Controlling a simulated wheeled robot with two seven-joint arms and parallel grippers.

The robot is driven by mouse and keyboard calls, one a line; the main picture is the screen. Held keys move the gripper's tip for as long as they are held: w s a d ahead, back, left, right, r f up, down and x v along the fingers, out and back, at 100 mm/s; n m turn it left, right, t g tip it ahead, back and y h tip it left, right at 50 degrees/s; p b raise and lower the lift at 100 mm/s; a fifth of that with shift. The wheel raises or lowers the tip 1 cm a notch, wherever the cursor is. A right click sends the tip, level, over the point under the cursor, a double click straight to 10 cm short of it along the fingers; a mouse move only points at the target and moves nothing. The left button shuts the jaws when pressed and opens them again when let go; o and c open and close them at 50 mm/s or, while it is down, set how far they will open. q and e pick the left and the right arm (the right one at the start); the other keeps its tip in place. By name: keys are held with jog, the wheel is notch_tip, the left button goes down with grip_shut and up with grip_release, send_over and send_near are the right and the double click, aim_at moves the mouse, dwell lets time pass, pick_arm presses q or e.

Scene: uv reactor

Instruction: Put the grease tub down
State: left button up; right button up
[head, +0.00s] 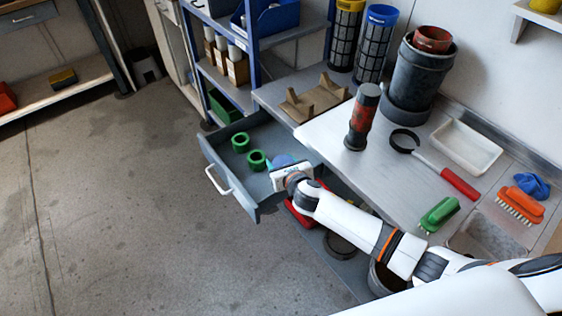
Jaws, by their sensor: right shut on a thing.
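My right gripper (284,168) reaches over the open grey drawer (226,172) below the workbench, near the drawer's right side. It is shut on a small bluish round thing (281,160), which I take to be the grease tub. The gripper and wrist hide most of the tub. I cannot tell whether its base touches the drawer floor. My left gripper is not in view.
The workbench (335,133) holds a red-black cylinder (363,118), a strap wrench (446,173), brushes and a white tray (466,147). Red things (300,213) lie below my arm. The floor at left is clear.

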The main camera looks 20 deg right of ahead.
jog(key=shift+f, duration=0.3)
jog(key=o, duration=1)
jog(key=shift+r, duration=0.25)
jog(key=v, duration=0.4)
jog(key=p+v, duration=0.1)
jog(key=v, duration=0.7)
jog(key=shift+a+r, duration=0.1)
jog(key=shift+r, duration=0.3)
